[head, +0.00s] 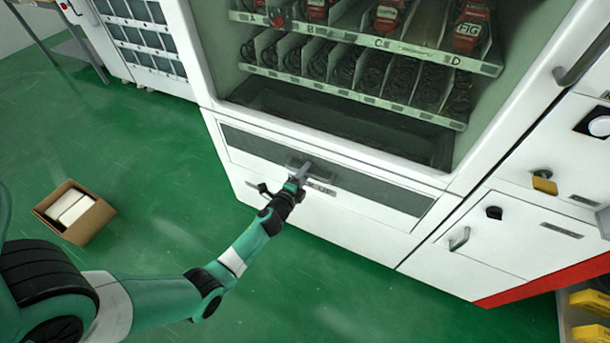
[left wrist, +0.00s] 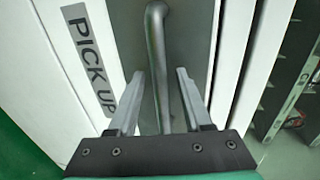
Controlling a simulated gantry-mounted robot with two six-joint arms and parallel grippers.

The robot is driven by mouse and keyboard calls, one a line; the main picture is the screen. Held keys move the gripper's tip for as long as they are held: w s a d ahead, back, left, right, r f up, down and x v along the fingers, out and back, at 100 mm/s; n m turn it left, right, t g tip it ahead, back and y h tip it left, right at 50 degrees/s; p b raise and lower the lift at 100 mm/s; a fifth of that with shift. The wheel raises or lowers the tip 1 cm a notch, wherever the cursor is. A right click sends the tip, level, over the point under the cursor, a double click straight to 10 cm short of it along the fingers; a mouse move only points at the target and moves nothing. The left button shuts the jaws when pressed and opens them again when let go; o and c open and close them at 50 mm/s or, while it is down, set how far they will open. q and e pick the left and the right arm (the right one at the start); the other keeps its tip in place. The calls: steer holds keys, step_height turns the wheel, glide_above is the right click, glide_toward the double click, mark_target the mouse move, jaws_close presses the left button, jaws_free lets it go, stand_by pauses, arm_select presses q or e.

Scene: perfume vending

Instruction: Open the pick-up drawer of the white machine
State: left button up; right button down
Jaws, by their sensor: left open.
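The pick-up drawer (head: 375,190) is a wide grey panel in the lower front of the white machine (head: 330,213). It looks shut, flush with the front. In the left wrist view its grey bar handle (left wrist: 158,45) runs down between my two fingers, beside the PICK UP label (left wrist: 88,60). My left gripper (head: 302,172) is at the middle of the drawer front. In the left wrist view the gripper (left wrist: 160,77) is open, with a finger on each side of the handle and gaps visible. My right gripper is in neither view.
Above the drawer is the display window with shelves of red items (head: 387,17) and black coils. An open cardboard box (head: 75,212) with white contents stands on the green floor at left. A lower door with a handle (head: 459,239) is at right. Floor before the drawer is clear.

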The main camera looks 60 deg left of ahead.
arm_select(q)
jaws_close()
stand_by(1.4)
